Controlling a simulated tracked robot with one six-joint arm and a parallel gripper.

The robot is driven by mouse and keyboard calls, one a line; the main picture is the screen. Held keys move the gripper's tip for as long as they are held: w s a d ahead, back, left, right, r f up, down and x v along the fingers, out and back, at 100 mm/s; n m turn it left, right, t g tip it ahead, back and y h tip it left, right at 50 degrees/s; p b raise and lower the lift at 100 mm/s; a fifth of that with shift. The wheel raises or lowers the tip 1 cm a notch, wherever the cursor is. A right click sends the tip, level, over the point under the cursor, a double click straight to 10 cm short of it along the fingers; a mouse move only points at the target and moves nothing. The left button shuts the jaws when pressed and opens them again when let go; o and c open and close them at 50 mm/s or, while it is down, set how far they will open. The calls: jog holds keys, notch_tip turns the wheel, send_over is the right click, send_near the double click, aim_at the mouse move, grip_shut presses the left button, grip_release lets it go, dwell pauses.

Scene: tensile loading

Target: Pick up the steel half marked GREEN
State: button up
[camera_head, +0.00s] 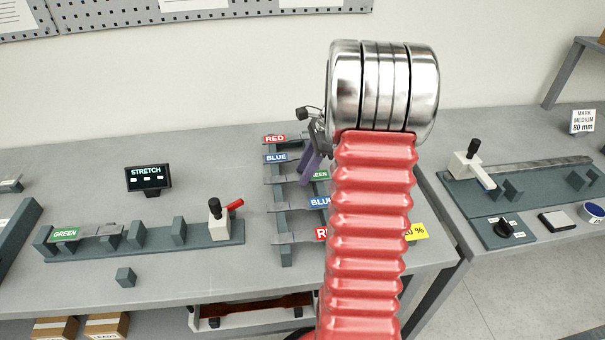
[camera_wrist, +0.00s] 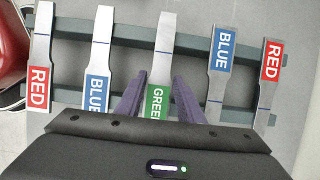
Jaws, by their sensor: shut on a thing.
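In the wrist view a flat steel half with a green label (camera_wrist: 157,102) lies lengthwise between the two purple fingers of my gripper (camera_wrist: 159,80). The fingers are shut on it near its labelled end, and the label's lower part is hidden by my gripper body. In the head view my gripper (camera_head: 312,165) is at the rack, left of my red arm, and part of the green label (camera_head: 321,174) shows beside it. I cannot tell whether the half still touches the rack rails. Another green-labelled piece (camera_head: 65,234) sits in the stretch fixture at the left.
On the rack (camera_wrist: 200,38), blue halves (camera_wrist: 97,88) (camera_wrist: 222,60) flank the held one, with red halves (camera_wrist: 39,85) (camera_wrist: 271,60) outside them. The stretch fixture (camera_head: 165,236) and its display (camera_head: 149,178) stand left. A second bench (camera_head: 500,206) stands right.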

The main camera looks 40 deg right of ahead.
notch_tip(320, 180, up, 10)
jog(key=shift+r, duration=0.15)
dwell(0.3)
